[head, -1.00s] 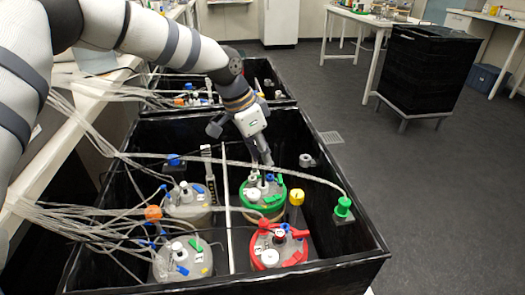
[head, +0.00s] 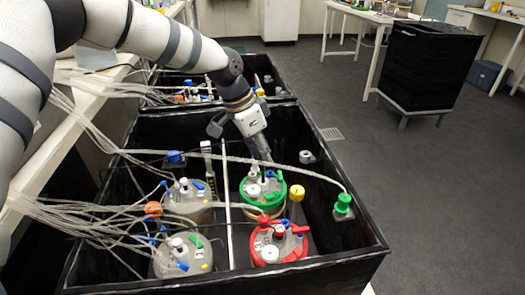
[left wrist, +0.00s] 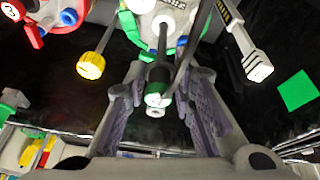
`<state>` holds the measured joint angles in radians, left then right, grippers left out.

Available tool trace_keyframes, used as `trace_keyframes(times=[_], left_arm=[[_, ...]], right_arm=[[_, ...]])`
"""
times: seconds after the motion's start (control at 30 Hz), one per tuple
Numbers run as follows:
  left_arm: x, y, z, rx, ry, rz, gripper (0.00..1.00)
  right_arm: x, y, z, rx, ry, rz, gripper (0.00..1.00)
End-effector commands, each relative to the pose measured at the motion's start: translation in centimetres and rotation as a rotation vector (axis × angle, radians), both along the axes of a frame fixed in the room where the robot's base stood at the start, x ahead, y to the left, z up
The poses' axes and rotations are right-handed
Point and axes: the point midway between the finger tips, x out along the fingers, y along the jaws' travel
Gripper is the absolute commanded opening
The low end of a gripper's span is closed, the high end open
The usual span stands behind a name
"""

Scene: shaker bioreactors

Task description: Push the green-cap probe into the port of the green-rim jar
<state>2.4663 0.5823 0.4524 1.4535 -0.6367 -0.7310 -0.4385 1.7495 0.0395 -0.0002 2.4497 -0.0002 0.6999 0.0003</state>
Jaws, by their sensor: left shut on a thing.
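The green-rim jar (head: 281,189) stands in the black tray, its lid carrying several white and blue fittings. My left gripper (head: 262,158) is above the far side of that lid, pointing down. In the left wrist view, the left gripper (left wrist: 157,102) is shut on the green-cap probe (left wrist: 158,76), a dark body with green bands and a pale end. The probe runs between the fingers toward the lid of the green-rim jar (left wrist: 128,24). Whether its tip is in the port I cannot tell. My right gripper is not in view.
A red-rim jar (head: 291,250) stands in front, and two grey-lidded jars stand left of a thin divider (head: 227,200). A yellow-capped piece (head: 297,194) and a green-capped piece (head: 343,204) stand at right. Clear tubes cross above the lids. The tray walls (head: 330,273) are raised.

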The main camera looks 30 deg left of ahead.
Motion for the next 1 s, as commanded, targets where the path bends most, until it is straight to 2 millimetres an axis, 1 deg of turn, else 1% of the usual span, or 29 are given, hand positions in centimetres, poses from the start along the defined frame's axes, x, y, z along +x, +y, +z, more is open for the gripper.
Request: trace_keyframes(times=[0.7,1.0], left_arm=[[0.0,0.0,-1.1,0.0,0.0,0.0,0.02],[0.0,0.0,-1.2,0.0,0.0,0.0,0.02]], right_arm=[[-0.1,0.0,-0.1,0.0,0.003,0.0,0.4],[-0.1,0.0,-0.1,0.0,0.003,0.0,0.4]])
